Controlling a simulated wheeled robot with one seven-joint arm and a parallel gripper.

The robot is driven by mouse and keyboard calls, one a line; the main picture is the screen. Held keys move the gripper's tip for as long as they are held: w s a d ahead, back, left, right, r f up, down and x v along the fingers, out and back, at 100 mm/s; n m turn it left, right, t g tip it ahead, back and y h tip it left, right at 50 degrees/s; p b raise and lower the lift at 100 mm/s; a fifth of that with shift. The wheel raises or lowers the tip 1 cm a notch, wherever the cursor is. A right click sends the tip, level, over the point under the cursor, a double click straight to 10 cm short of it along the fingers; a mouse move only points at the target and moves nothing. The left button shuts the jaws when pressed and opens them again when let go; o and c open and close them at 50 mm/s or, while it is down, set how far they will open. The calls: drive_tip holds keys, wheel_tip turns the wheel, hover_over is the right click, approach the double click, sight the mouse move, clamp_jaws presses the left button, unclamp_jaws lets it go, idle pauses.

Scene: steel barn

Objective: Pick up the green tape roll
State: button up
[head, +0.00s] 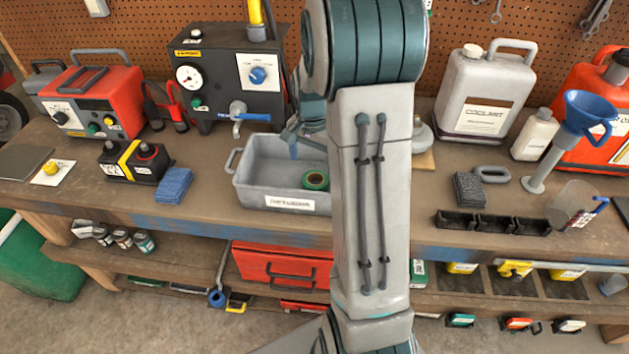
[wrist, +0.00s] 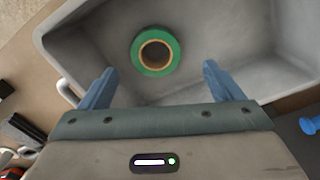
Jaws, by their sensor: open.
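The green tape roll (head: 316,180) lies inside a grey bin (head: 274,202) on the workbench, near the bin's right side in the head view. In the wrist view the green tape roll (wrist: 138,51) lies flat on the bin floor, its brown core facing up. The grey bin (wrist: 228,30) surrounds it. My gripper (wrist: 158,82) is open and empty, with its two blue fingers spread wide. The roll shows beyond the fingertips, roughly between them and a little left of centre. In the head view my arm hides the bin's right end and most of my gripper.
A black machine with a gauge (head: 229,78) stands behind the bin, and a blue sponge (head: 173,186) lies left of it. A grey coolant jug (head: 485,95), a blue funnel (head: 585,115) and a black divided tray (head: 492,222) stand to the right. The bin walls rise around the roll.

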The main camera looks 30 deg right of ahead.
sight(315, 177)
drive_tip(key=shift+s+d+f+p, duration=0.15)
drive_tip(key=shift+f+p, duration=0.2)
drive_tip(key=shift+f, duration=1.45)
drive_tip(key=shift+d+f+p, duration=0.15)
drive_tip(key=shift+f+p, duration=0.15)
drive_tip(key=shift+f, duration=1.5)
drive_tip(key=c, duration=1.1)
